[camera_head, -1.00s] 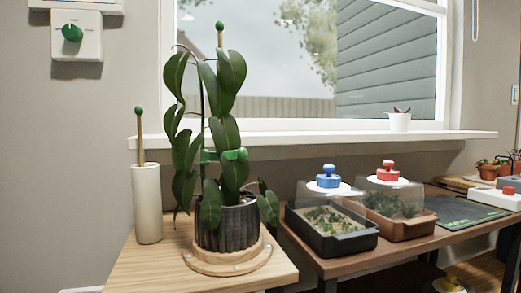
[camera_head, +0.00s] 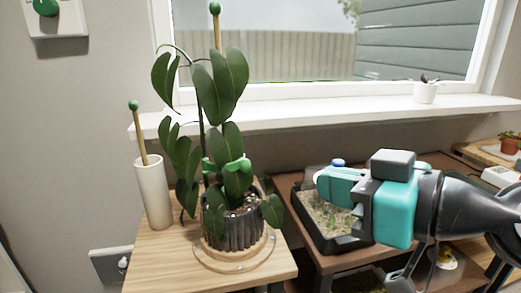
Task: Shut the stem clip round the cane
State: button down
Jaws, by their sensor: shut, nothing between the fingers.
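The green stem clip (camera_head: 236,163) sits partway up the plant (camera_head: 224,82), in front of the cane (camera_head: 217,32), a wooden stick with a green ball on top. Leaves partly hide the clip, and I cannot tell whether it is shut round the cane. The plant stands in a dark ribbed pot (camera_head: 234,228) on a round wooden stand (camera_head: 245,262). My gripper (camera_head: 322,180) is shut and empty. In the picture it is to the right of the clip, apart from it, and points left.
A white cylinder (camera_head: 152,192) holding another green-tipped cane (camera_head: 140,135) stands left of the plant on the wooden table (camera_head: 150,262). A dark seed tray (camera_head: 308,215) is behind my gripper. A small white pot (camera_head: 425,93) stands on the windowsill (camera_head: 350,112).

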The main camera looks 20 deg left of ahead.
jog(key=p, duration=1.8)
send_near(249, 167)
jog(key=x, duration=0.6)
jog(key=shift+r, duration=0.3)
jog(key=shift+w+a+f+p, duration=0.3)
jog(key=shift+a+f+p, duration=0.1)
jog(key=shift+a+p, duration=0.2)
jog(key=shift+a+f, duration=0.1)
